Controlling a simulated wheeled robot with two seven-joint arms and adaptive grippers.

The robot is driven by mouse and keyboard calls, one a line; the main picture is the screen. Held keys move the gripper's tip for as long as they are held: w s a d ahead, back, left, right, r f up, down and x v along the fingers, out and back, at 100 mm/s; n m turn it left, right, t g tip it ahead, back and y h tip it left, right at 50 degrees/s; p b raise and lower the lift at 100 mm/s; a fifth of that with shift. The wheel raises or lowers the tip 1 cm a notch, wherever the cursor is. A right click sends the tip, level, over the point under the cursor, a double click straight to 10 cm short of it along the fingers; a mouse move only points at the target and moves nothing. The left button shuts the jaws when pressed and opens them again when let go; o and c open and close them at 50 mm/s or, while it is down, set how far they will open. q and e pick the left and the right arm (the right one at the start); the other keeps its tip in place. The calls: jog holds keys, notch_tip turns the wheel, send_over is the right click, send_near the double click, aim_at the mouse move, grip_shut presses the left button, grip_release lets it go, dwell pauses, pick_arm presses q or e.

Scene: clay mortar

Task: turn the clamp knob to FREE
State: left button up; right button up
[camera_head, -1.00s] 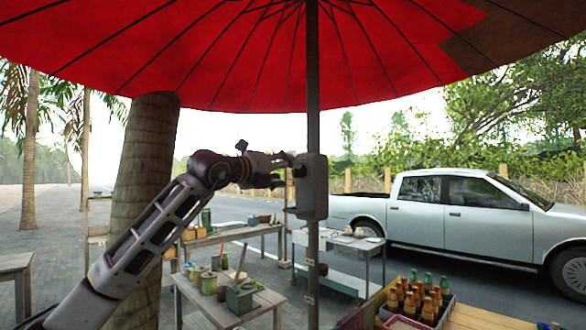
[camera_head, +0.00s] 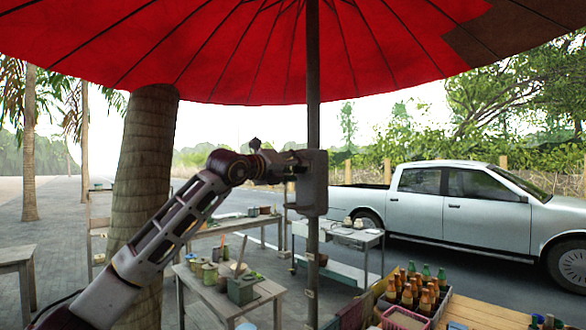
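A grey clamp housing (camera_head: 315,186) is fixed to the upright umbrella pole (camera_head: 312,125) near the middle of the head view. My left gripper (camera_head: 298,163) reaches in from the left at the upper left side of the housing, with its fingers touching it or just in front of it; I cannot tell which. The knob itself cannot be made out; the fingers may cover it. The fingers are too small and dark to show whether they are open or shut. No FREE marking is readable. My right gripper is not in view.
A red umbrella (camera_head: 240,50) spreads overhead. A thick palm trunk (camera_head: 148,150) stands behind my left arm. Low tables (camera_head: 215,301) with pots stand beyond. A crate of bottles (camera_head: 407,318) is at lower right. A pickup truck (camera_head: 440,208) is parked behind.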

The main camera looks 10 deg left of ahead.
pick_arm(q)
jog(key=c, duration=0.6)
jog(key=shift+c, duration=0.2)
jog(key=shift+m+b, duration=0.3)
jog(key=shift+f+m+b, duration=0.2)
jog(key=shift+m+b, duration=0.9)
jog(key=shift+m, duration=0.6)
jog(key=m+h+b, duration=0.1)
jog(key=m, duration=0.3)
jog(key=shift+a, duration=0.1)
jog(key=m, duration=0.5)
jog(key=shift+w+h, duration=0.1)
jog(key=shift+h, duration=0.2)
jog(key=shift+a+m+h+p, duration=0.1)
jog(key=shift+m+h+p, duration=0.25)
jog(key=shift+m, duration=2.85)
